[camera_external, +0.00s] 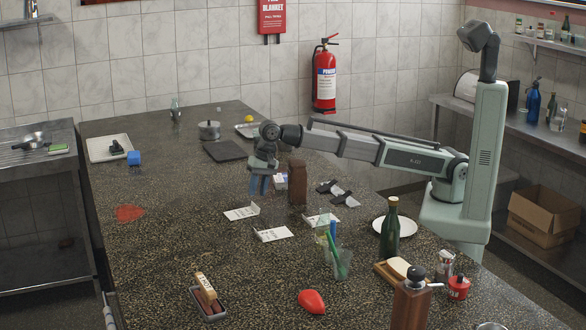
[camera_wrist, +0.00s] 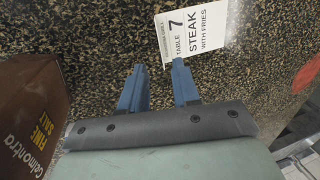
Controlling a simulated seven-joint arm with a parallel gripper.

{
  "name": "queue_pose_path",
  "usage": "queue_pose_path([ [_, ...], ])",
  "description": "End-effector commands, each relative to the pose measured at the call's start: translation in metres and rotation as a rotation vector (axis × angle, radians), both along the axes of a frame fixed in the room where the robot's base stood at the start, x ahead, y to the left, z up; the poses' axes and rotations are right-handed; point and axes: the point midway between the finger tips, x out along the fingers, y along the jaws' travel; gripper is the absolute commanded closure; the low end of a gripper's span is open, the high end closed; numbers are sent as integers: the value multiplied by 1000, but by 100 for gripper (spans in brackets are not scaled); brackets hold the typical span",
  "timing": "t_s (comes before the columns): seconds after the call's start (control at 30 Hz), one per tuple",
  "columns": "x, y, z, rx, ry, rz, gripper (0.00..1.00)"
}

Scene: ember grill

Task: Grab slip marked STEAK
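In the wrist view, a white printed slip (camera_wrist: 208,48) reading "TABLE 7 STEAK WITH FRIES" lies on the dark speckled counter, cut off by the top edge. My gripper (camera_wrist: 158,68) has its two blue fingers apart with bare counter between them. The right fingertip is close to the slip's lower edge; whether it touches is unclear. In the external view my gripper (camera_external: 261,184) points down low over the counter. A small white piece (camera_external: 281,181) shows just right of the fingers; I cannot read it there or tell if it is the STEAK slip.
A brown FINE SALT box (camera_wrist: 28,115) stands close on the left in the wrist view. Other white slips (camera_external: 242,212), (camera_external: 273,234) and (camera_external: 320,219) lie nearer the external camera. Counter left of my gripper is mostly clear.

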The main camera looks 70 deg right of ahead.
Motion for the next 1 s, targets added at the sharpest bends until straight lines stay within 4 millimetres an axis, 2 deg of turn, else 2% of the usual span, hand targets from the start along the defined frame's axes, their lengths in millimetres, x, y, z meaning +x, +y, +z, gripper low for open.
queue_pose_path([
  [0.33, 6, 11, -39, -1, 2, 0, 69],
  [0.6, 7, 12, -43, 0, 0, 0, 69],
  [0.93, 7, 12, -43, -1, 1, 0, 100],
  [1.0, 7, 12, -43, -1, 1, 0, 100],
])
